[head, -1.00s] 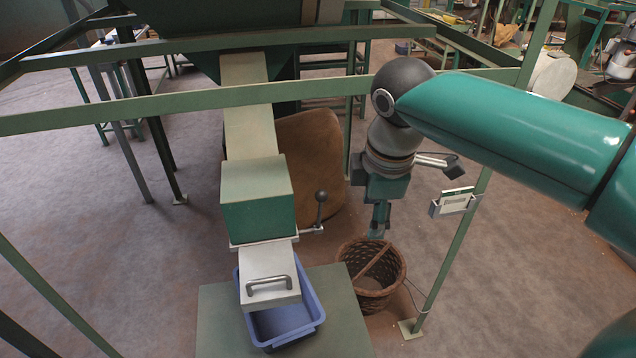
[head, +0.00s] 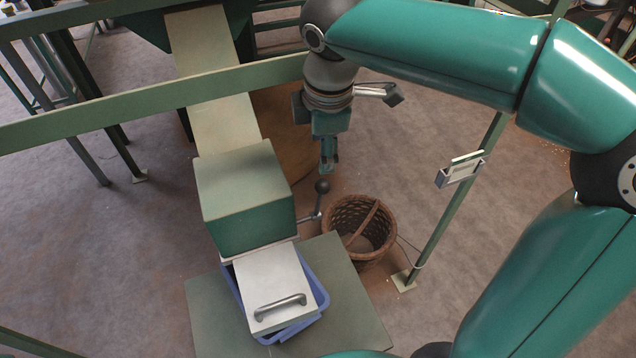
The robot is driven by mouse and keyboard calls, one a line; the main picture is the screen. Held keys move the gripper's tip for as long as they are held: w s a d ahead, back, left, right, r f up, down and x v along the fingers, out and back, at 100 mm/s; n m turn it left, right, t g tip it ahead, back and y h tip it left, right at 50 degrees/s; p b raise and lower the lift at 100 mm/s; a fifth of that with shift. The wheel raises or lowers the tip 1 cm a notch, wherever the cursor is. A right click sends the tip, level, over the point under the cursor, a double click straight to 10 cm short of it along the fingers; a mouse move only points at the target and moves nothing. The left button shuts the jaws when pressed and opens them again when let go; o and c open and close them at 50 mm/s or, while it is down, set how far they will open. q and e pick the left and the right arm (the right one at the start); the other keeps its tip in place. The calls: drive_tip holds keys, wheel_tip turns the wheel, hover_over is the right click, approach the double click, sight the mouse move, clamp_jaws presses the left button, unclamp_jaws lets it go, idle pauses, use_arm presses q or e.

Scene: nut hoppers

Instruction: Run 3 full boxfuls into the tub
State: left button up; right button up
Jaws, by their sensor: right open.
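A green box (head: 248,200) sits at the lower end of a pale sloping chute (head: 214,85). A lever with a dark ball knob (head: 322,187) stands up at the box's right side. A pale metal plate with a bar handle (head: 272,283) sticks out from the box's front, over the blue tub (head: 316,286), and hides most of the tub's inside. My right gripper (head: 328,170) points down, open and empty, just above and behind the knob in the picture; I cannot tell if they touch. My left gripper is not in view.
The tub stands on a flat green stand (head: 350,310). A wicker basket (head: 362,228) is on the floor to its right. A green post (head: 458,205) with a small card holder (head: 460,170) rises farther right. A green rail (head: 120,115) crosses the chute.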

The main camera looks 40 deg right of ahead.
sight(323, 182)
drive_tip(key=f, duration=0.4)
drive_tip(key=w+d+f, duration=0.1)
drive_tip(key=f, duration=0.4)
drive_tip(key=w+f, duration=0.1)
drive_tip(key=f, duration=0.4)
drive_tip(key=shift+d, duration=0.3)
drive_tip(key=shift+r, duration=0.15)
clamp_jaws()
